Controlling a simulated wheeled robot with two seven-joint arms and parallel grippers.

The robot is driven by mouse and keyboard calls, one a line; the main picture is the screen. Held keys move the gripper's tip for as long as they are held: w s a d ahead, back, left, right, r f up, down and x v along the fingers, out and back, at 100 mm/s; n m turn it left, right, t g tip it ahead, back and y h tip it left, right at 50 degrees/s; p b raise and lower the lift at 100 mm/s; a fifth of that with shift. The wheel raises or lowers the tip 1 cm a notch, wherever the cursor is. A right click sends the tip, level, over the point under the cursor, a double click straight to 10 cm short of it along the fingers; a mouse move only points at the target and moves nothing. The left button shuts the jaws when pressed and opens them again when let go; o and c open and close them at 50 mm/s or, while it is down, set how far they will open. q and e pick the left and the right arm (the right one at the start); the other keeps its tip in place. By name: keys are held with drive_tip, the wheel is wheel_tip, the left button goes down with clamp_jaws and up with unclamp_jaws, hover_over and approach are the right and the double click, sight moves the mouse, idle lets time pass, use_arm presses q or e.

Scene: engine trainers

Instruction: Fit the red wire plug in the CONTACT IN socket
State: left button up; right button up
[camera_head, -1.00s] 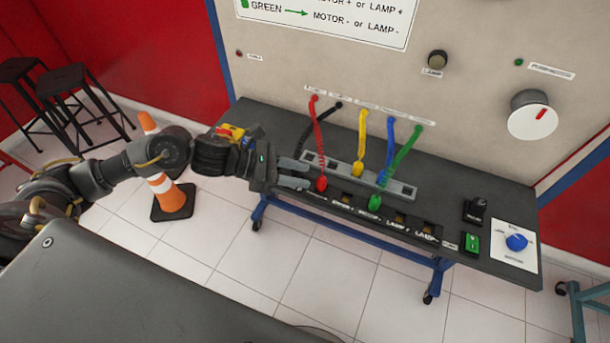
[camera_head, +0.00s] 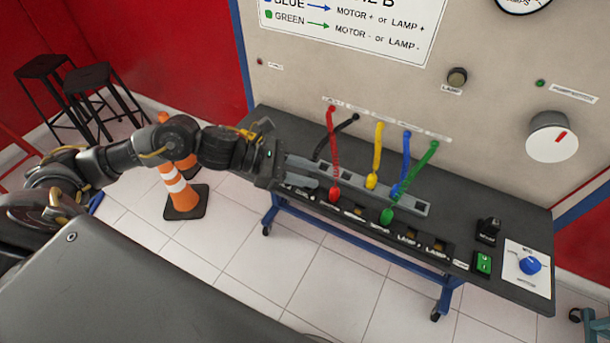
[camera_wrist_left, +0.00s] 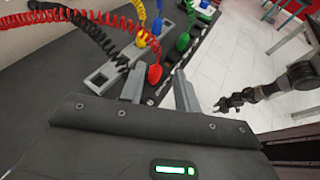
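The red wire plug (camera_head: 334,194) stands at the left part of the front socket row on the bench, its coiled red wire (camera_head: 331,140) rising to the panel. The plug seems to sit in a front-row socket; whether fully seated I cannot tell. My left gripper (camera_head: 319,176) is open and empty, just left of the plug. In the left wrist view the red plug (camera_wrist_left: 155,73) shows beyond and between the spread fingers (camera_wrist_left: 160,90), apart from them. My right gripper (camera_wrist_left: 224,106) appears small at the right of that view.
The grey rail (camera_head: 422,208) behind the front row holds the yellow plug (camera_head: 371,181) and blue plug (camera_head: 396,190). The green plug (camera_head: 387,216) is in the front row. A black switch (camera_head: 488,230), green switch (camera_head: 482,263) and blue knob (camera_head: 530,265) lie at right.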

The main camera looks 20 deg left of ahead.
use_arm(q)
drive_tip(key=shift+r, duration=0.45)
drive_tip(key=o, duration=0.6)
drive_tip(key=shift+c, duration=0.2)
drive_tip(key=shift+a, duration=0.1)
drive_tip(key=b+v, duration=0.4)
drive_tip(key=v, duration=0.6)
drive_tip(key=shift+s+a+r+b, duration=0.15)
drive_tip(key=shift+a+r+b, duration=0.05)
drive_tip(key=shift+r+b, duration=0.1)
drive_tip(key=shift+f, duration=0.1)
